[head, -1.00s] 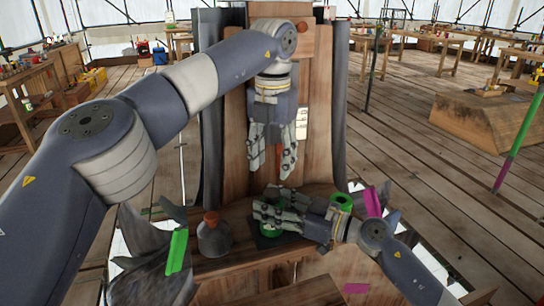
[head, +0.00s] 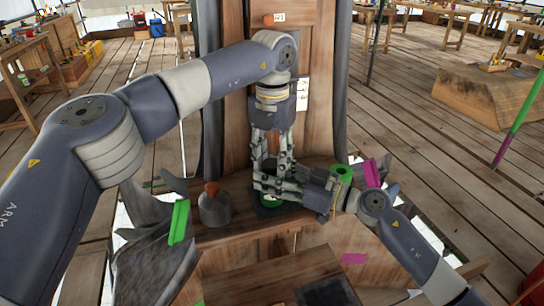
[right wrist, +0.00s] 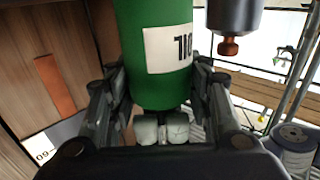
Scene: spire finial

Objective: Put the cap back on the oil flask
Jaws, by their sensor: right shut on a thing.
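The oil flask is a green cylinder with a white label; in the right wrist view (right wrist: 156,80) it fills the upper middle, its lettering upside down. My right gripper (right wrist: 157,95) has a finger on each side of it. In the head view the right gripper (head: 268,187) lies low over the dark mat, and part of the flask (head: 270,199) shows beneath it. My left gripper (head: 272,172) points down just above it; its finger bodies stand apart, but the tips are hard to make out. Two pale fingertips show at the flask's end in the right wrist view. I cannot make out the cap.
A grey conical bottle with a red-brown stopper (head: 214,208) stands left of the grippers. A tall wooden post (head: 320,110) rises close behind my left gripper.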

